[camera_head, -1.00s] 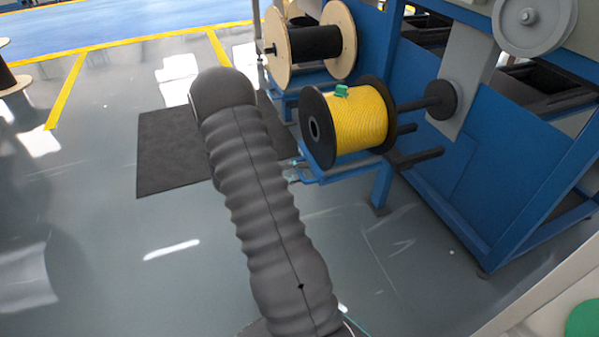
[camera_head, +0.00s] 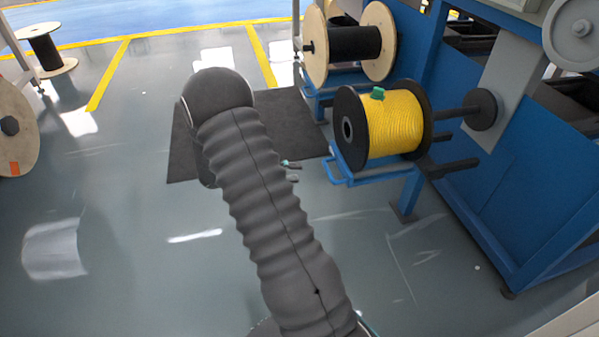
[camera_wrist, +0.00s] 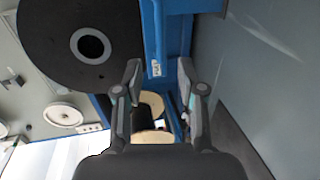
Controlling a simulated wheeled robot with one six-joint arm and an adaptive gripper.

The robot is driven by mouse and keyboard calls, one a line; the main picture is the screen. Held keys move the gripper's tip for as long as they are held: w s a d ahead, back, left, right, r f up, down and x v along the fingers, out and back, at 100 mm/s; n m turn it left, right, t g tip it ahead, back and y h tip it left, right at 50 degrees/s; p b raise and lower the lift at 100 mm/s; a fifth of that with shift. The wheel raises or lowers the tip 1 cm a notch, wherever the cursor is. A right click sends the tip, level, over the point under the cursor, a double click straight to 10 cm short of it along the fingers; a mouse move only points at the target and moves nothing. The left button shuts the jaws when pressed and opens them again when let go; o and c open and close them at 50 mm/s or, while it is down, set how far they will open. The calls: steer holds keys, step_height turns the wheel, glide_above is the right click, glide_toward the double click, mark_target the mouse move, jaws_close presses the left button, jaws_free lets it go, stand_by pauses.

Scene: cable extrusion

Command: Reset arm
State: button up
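My arm, in a ribbed dark grey sleeve, rises from the bottom of the head view and bends over at its rounded top. My gripper (camera_wrist: 159,72) shows in the wrist view with its two fingers apart and nothing between them. In the head view the arm hides most of it; only small tips show right of the sleeve. The black flange (camera_wrist: 75,40) fills the upper left of the wrist view, apart from the fingers.
A wooden-flanged spool of black cable (camera_head: 352,44) stands behind the yellow one. More spools stand at left, one near (camera_head: 14,130) and one farther off (camera_head: 45,48). A dark mat (camera_head: 285,120) lies under the arm. Grey floor (camera_head: 130,240) at left is open.

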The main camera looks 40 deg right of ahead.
stand_by(0.6)
steer(key=s+a+f+n+y, duration=0.3)
steer(key=s+f+n, duration=0.1)
steer(key=f, duration=0.1)
steer(key=s+a+r+y, duration=0.4)
steer(key=a, duration=0.2)
steer(key=s+a+r+t+y+p, duration=0.2)
steer(key=s+a+r+t+p, duration=0.1)
steer(key=r, duration=0.7)
steer(key=s+a+r+t+y+p, duration=0.2)
steer(key=s+a+r+t+y, duration=0.1)
steer(key=a+r, duration=0.4)
steer(key=s+a+r+t+y+p, duration=0.2)
steer(key=s+a+r+t, duration=0.3)
steer(key=r, duration=0.9)
steer(key=shift+s+a+n+t+p, duration=0.3)
steer(key=shift+s+a+p, duration=0.2)
steer(key=shift+s+p, duration=0.45)
steer(key=shift+s+d+r, duration=0.1)
